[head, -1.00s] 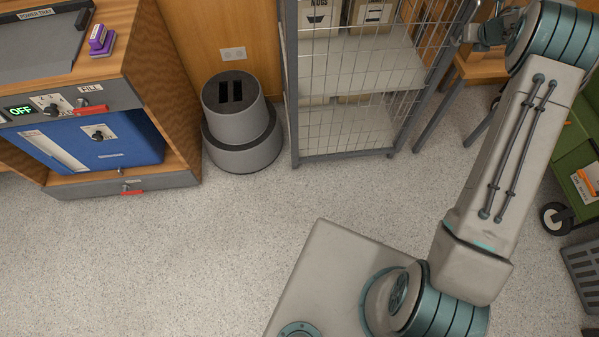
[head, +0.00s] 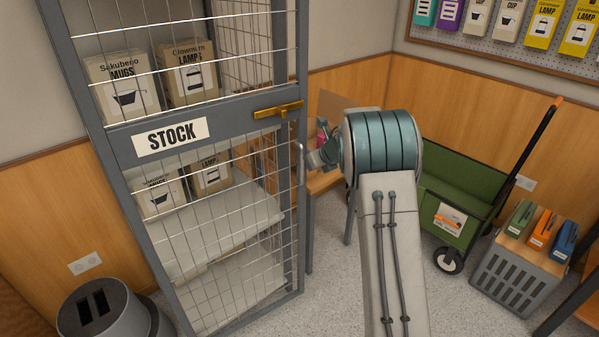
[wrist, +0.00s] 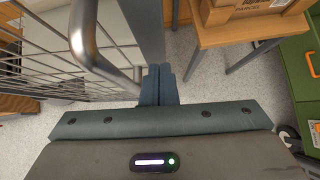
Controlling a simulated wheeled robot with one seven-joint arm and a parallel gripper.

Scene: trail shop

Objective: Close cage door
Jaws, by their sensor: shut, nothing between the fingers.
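The stock cage's grey mesh door (head: 115,148) stands upright in the head view, with a "STOCK" label and a brass latch bar (head: 278,110) near its right edge. I cannot tell whether the door sits fully against its frame. A steel pull handle (head: 301,166) is on its right edge; it also shows large in the wrist view (wrist: 92,52). My gripper (wrist: 159,70) is shut and empty, just right of the handle's lower end in the wrist view. Whether they touch is unclear. In the head view my gripper (head: 322,152) is partly hidden by my wrist.
Boxes of mugs and lamps (head: 122,87) stand on the cage shelves. A wooden table (wrist: 235,28) with a parcel box (wrist: 255,8) is right of the cage. A green cart (head: 455,195) and grey crate (head: 518,275) stand farther right. A round grey bin (head: 105,312) is lower left.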

